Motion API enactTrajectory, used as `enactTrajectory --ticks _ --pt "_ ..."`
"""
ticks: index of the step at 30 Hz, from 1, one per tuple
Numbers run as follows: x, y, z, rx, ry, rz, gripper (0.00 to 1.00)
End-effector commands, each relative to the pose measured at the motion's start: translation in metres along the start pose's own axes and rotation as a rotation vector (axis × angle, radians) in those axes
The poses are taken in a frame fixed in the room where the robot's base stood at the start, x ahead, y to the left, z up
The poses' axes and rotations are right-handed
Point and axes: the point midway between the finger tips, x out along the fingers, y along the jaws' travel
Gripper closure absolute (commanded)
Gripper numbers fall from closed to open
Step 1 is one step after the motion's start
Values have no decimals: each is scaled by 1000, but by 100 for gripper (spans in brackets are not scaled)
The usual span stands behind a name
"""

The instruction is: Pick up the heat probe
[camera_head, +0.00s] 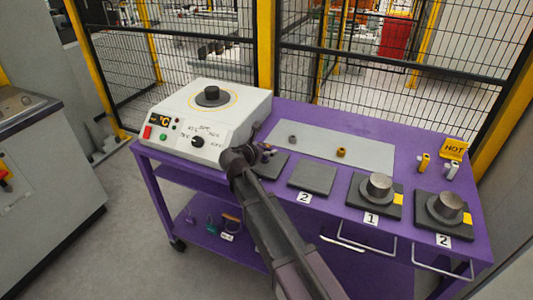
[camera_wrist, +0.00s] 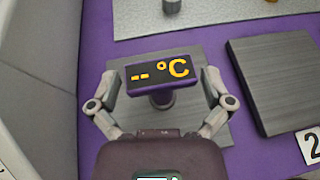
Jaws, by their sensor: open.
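The heat probe (camera_wrist: 160,97) is a small dark purple device on a short stem, with an orange "-- °C" display. It stands over a dark grey square pad. My gripper (camera_wrist: 161,82) is open, with one finger on each side of the probe's head. A gap seems to show between each finger and the head. In the head view my gripper (camera_head: 258,150) is low over the left pad (camera_head: 272,167), and only a little purple of the probe shows beside it.
The white heater (camera_head: 207,118) stands close on the left. A grey mat (camera_head: 320,143) with small parts lies behind. An empty pad (camera_head: 312,178) marked 2 is to the right, then two pads with metal cylinders (camera_head: 379,186) (camera_head: 446,206). A mesh fence closes the back.

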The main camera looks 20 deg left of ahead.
Motion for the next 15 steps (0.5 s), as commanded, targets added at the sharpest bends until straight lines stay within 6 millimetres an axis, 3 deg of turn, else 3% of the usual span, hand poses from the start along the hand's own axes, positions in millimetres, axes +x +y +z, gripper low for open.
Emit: enactTrajectory --ticks 6,13,15 --pt "0 0 0 0 0 0 0" --pt "0 0 0 0 0 -1 68" --pt "0 0 0 0 0 -1 70"
